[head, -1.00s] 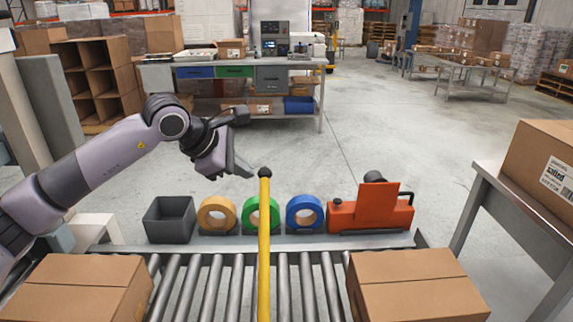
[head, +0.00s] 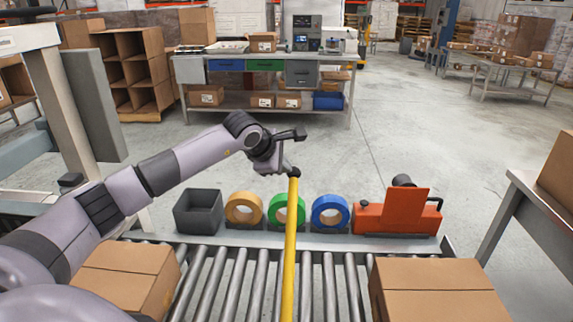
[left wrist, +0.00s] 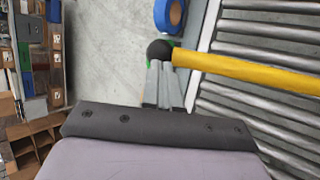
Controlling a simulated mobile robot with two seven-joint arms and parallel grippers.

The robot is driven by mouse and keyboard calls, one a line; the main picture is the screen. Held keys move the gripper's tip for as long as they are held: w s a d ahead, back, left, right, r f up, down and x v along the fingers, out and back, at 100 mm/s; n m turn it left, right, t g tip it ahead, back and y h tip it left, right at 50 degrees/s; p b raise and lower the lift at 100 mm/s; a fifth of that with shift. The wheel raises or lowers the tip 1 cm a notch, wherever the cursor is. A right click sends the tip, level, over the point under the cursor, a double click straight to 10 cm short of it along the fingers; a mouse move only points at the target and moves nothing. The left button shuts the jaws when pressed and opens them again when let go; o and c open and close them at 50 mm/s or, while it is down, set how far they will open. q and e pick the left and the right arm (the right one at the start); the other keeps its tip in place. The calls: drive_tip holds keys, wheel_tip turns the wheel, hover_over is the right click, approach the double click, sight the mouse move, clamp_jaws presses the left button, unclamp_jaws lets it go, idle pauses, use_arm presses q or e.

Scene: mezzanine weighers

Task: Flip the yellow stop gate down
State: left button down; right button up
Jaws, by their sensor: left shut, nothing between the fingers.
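The yellow stop gate (head: 291,240) is a yellow bar with a black knob (head: 294,172) at its top. It stands up in front of the roller conveyor in the head view. In the left wrist view the yellow bar (left wrist: 245,72) runs to the right from its black knob (left wrist: 160,50). My left gripper (head: 289,170) is at the knob, on its left side. In the left wrist view its fingers (left wrist: 165,68) are shut and empty, with the tips right by the knob. I cannot tell whether they touch it. My right gripper is not in view.
The roller conveyor (head: 238,285) carries a cardboard box (head: 125,275) at left and another box (head: 435,290) at right. Behind it stand a grey bin (head: 198,212), yellow, green and blue tape rolls, and an orange tape dispenser (head: 395,213). A metal table (head: 520,195) is at right.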

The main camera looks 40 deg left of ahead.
use_arm(q)
drive_tip(key=shift+x, duration=0.95)
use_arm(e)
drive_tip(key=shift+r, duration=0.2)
use_arm(q)
drive_tip(key=shift+f, duration=0.1)
